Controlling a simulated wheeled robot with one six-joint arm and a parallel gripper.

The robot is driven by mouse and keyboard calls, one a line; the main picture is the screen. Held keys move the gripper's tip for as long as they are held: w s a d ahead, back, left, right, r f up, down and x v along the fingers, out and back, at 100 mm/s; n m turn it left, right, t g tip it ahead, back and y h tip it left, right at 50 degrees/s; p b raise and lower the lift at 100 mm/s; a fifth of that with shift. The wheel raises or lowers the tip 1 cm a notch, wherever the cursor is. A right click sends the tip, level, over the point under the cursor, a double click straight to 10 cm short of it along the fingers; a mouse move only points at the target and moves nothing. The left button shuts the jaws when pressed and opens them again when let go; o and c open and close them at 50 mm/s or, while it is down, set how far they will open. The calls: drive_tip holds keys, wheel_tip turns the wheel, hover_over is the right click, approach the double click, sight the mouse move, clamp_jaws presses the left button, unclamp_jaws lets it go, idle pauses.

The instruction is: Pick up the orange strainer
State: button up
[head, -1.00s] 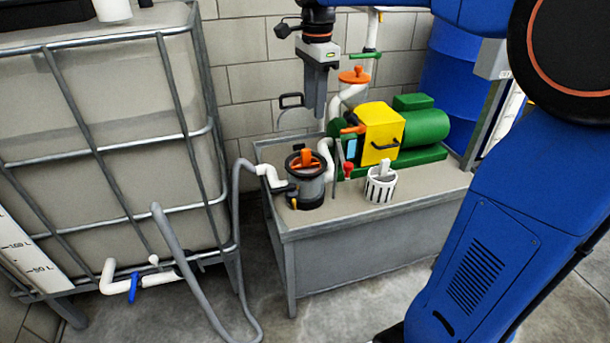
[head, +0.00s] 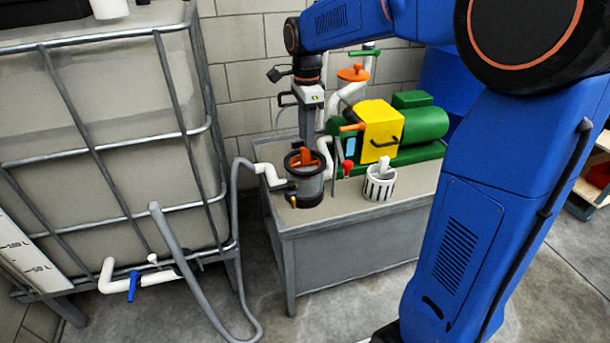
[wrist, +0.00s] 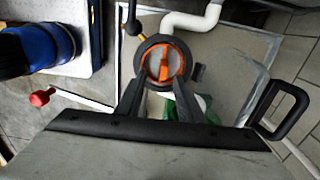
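The orange strainer (head: 301,160) sits inside the black-rimmed filter housing (head: 311,190) on the grey bench. Its upright orange handle shows at the mouth of the housing. In the wrist view the strainer (wrist: 165,66) shows as an orange ring with an orange handle across it, inside the black rim. My gripper (head: 306,140) points straight down, just above and behind the housing's mouth. In the wrist view my gripper (wrist: 163,90) has its two black fingers apart, near the housing rim. Nothing shows held between them, and the strainer handle lies beyond the fingers.
A white slotted basket (head: 380,188) stands right of the housing on the bench (head: 340,211). A yellow and green pump (head: 380,130) is behind it. A red-knobbed lever (head: 347,167) and white pipe (head: 272,176) flank the housing. A black loop handle (wrist: 284,110) is beside my gripper.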

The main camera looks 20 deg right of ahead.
sight(305, 150)
drive_tip(key=shift+w+f, duration=0.15)
drive_tip(key=shift+f, duration=1.4)
drive_tip(key=shift+w+f, duration=0.15)
drive_tip(key=shift+f, duration=1.4)
drive_tip(key=shift+c, duration=0.6)
drive_tip(key=shift+a, duration=0.1)
clamp_jaws()
